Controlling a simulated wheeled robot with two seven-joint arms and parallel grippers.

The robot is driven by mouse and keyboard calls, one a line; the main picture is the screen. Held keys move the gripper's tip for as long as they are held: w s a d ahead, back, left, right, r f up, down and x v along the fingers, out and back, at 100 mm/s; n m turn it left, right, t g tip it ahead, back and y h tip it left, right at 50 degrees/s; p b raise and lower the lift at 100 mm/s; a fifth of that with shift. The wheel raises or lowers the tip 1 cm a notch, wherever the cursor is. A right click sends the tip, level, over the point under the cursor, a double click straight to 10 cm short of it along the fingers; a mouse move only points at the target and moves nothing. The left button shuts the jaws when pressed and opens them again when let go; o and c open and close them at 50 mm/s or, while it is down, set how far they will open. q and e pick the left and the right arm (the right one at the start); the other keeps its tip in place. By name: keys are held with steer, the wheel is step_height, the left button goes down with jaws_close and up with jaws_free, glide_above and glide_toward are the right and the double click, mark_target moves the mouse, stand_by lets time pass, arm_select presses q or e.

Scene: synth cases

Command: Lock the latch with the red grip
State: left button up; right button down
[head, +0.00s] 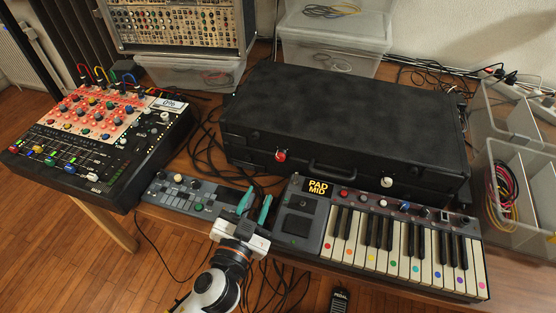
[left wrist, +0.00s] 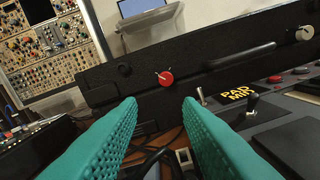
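The latch with the red grip (head: 280,155) is on the front face of the closed black case (head: 345,112), left of the handle. In the left wrist view the red grip (left wrist: 166,78) shows ahead, just above the gap between my fingers, with small metal parts at its upper edge. A second latch with a white grip (head: 386,182) is right of the handle. My left gripper (head: 255,205) has teal fingers, is open and empty, and is apart from the red grip, in front of the case. Whether either latch is locked is too small to tell. My right gripper is not seen.
A keyboard (head: 400,240) stands close in front of the case on the right. A small grey control box (head: 200,194) is left of my gripper, and a mixer (head: 100,135) is farther left. Cables lie between them. A divided clear bin (head: 510,150) is at the right.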

mark_target(279, 159)
arm_select(q)
steer(key=shift+h, duration=0.3)
steer(key=x, duration=0.4)
steer(key=p+x, duration=0.1)
steer(key=x, duration=0.7)
steer(key=shift+s+d+p, duration=0.1)
steer(key=shift+d+p, duration=0.25)
steer(key=shift+p, duration=0.05)
jaws_close()
steer(key=shift+m, duration=0.3)
